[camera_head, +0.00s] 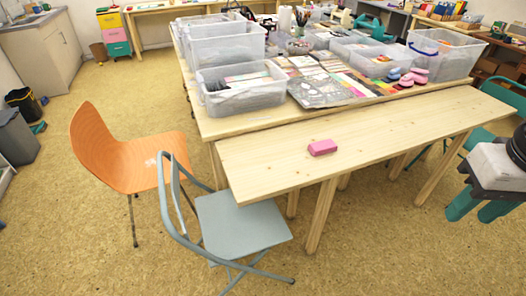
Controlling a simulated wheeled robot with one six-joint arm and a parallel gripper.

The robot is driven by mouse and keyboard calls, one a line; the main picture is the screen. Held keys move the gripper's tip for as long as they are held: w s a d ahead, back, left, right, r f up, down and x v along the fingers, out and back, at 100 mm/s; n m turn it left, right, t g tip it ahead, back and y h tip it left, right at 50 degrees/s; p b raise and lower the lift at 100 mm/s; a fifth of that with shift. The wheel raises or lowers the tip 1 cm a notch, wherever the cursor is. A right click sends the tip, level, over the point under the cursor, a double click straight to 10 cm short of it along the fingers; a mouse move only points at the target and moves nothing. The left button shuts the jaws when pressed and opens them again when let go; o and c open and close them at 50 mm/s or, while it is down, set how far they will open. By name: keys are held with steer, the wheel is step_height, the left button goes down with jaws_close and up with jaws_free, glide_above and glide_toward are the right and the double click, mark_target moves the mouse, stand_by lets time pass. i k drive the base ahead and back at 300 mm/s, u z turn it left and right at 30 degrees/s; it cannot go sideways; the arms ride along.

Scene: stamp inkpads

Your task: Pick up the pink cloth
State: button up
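A small pink block-like item (322,147), which fits the pink cloth, lies flat on the narrow wooden bench table (400,140). It sits left of the table's middle, with bare wood all around it. My gripper (479,210) is at the right edge of the view, well to the right of the pink item and apart from it. Its two teal fingers are spread with a gap between them, and nothing shows in the gap. Part of my arm is cut off by the frame edge.
Clear plastic bins (241,88), flat craft packs (320,90) and more pink items (413,77) crowd the larger table behind. An orange chair (125,150) and a grey-blue folding chair (240,222) stand at left. Floor in front is clear.

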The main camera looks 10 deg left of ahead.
mark_target(318, 148)
steer(key=u, duration=0.2)
steer(key=i, duration=1)
steer(key=z, duration=0.05)
